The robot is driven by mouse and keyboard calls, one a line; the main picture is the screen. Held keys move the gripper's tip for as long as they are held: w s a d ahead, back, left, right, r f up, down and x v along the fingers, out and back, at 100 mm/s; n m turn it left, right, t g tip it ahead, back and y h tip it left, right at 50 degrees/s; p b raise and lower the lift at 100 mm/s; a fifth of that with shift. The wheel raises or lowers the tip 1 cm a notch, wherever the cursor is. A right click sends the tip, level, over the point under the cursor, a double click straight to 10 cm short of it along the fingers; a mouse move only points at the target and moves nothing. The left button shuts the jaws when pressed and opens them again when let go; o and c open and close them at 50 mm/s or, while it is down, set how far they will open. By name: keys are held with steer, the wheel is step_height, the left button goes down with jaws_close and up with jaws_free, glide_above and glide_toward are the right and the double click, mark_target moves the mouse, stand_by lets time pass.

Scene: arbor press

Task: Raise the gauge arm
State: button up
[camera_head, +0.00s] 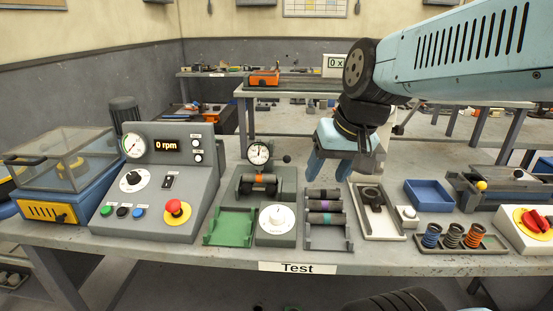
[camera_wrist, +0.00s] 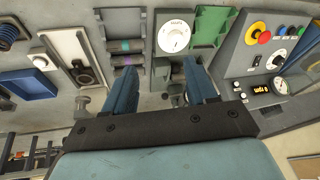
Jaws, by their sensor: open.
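In the head view, a dial gauge (camera_head: 259,153) stands upright at the back of a grey fixture, with a dark round knob (camera_head: 287,158) to its right. This looks like the gauge arm. Below it, a dark roller with an orange band (camera_head: 259,184) lies across the fixture. My gripper (camera_head: 330,172) hangs to the right of the gauge, pointing down, open and apart from it. In the wrist view my gripper (camera_wrist: 161,76) has its two blue fingers spread with nothing held between them. The gauge is mostly hidden there behind the right finger and gripper body.
A white dial box (camera_head: 277,219) and green tray (camera_head: 230,227) sit before the gauge. A rack of banded rollers (camera_head: 327,232) is under my gripper. A control panel (camera_head: 157,180) stands left; a blue bin (camera_head: 428,195) and springs (camera_head: 453,235) lie right.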

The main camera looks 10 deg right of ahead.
steer(key=w+a+f+m+g+y, duration=0.2)
steer(key=w+a+f+m+y, duration=0.1)
steer(key=w+f+y, duration=0.15)
steer(key=m+t+y, duration=0.5)
steer(key=m+t, duration=0.4)
steer(key=m, duration=0.3)
glide_toward(283, 160)
steer(key=shift+h, duration=0.25)
steer(key=x, duration=1.1)
steer(key=shift+w+d, duration=0.35)
steer(key=shift+d, duration=0.05)
steer(key=shift+c, duration=0.2)
jaws_close()
